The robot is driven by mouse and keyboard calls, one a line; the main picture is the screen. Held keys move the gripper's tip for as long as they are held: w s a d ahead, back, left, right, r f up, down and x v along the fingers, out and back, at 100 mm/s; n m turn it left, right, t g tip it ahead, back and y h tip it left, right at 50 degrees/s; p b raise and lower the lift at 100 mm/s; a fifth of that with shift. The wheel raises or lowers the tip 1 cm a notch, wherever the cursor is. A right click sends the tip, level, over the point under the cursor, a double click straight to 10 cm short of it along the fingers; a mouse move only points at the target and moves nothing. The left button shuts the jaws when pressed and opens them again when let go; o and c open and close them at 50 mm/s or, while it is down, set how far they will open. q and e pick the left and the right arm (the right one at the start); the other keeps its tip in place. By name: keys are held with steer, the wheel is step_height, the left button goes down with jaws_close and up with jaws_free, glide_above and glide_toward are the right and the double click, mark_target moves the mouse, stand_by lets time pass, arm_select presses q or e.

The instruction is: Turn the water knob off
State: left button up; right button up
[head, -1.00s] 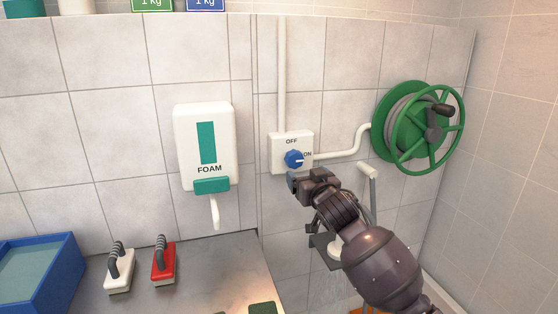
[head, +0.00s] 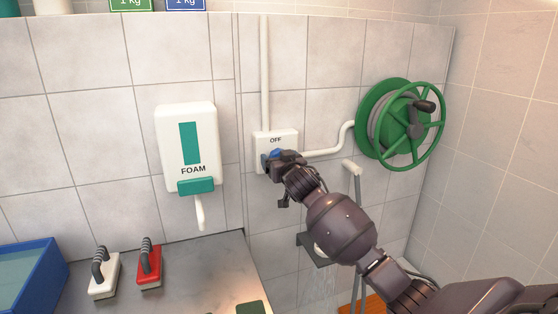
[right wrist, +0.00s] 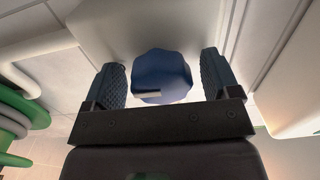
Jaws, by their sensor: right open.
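The blue water knob (right wrist: 162,76) sits on the white switch box (head: 277,139) on the tiled wall. In the head view only the top of the knob (head: 276,153) shows above my right gripper (head: 270,163). The OFF label is visible on the box; the ON label is hidden behind the gripper. In the right wrist view my right gripper (right wrist: 163,80) is open, with one finger on each side of the knob. A gap shows between the knob and each finger. A light pointer mark shows on the knob's lower left in that view. My left gripper is not in view.
The green hose reel (head: 401,125) is on the wall to the right, joined to the box by a white pipe (head: 335,147). A foam dispenser (head: 187,150) hangs to the left. A red brush (head: 149,265) and a white brush (head: 104,276) stand on the counter (head: 205,275).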

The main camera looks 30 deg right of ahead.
steer(key=c, duration=0.9)
